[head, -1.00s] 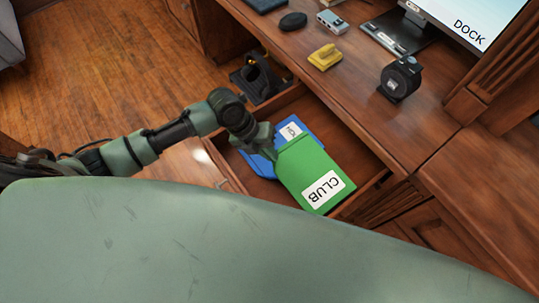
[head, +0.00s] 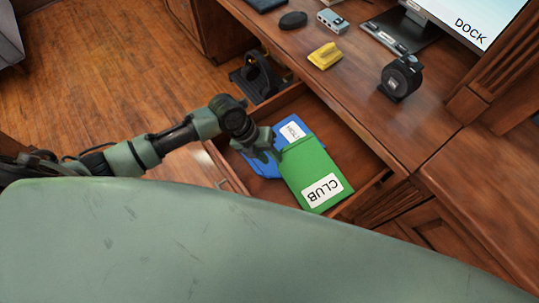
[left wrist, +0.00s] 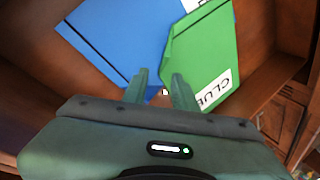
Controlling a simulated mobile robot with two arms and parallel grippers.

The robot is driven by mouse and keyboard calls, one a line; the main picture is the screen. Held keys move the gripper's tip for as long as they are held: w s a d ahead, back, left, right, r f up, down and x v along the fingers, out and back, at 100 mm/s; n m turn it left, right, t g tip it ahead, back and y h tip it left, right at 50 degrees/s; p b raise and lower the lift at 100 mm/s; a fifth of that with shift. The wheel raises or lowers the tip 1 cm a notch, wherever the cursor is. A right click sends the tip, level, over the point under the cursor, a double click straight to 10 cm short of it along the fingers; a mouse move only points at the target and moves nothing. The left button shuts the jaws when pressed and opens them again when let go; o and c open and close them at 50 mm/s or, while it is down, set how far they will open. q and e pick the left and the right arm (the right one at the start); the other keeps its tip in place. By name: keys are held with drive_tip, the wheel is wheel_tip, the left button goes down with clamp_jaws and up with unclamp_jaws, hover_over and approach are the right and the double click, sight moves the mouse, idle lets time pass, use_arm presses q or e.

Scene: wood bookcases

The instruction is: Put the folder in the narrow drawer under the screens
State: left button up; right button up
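A green folder (head: 306,166) with a white CLUB label lies in the open drawer (head: 348,143), partly over a blue folder (head: 262,162). Both also show in the left wrist view, the green folder (left wrist: 205,55) at the right and the blue folder (left wrist: 115,45) at the left. My left gripper (head: 270,155) is over the drawer at the green folder's upper left corner. In the left wrist view its two fingers (left wrist: 160,88) stand apart with nothing clamped between them; the right finger is close to the green folder's edge. My right gripper is out of view.
On the desktop above the drawer are a yellow object (head: 325,56), a black round device (head: 400,77), a black mouse (head: 293,20) and a screen (head: 470,15) reading DOCK. A dark object (head: 262,75) stands left of the drawer. My own green body fills the front.

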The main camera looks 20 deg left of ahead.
use_arm(q)
drive_tip(key=shift+r, duration=0.25)
drive_tip(key=v, duration=1.2)
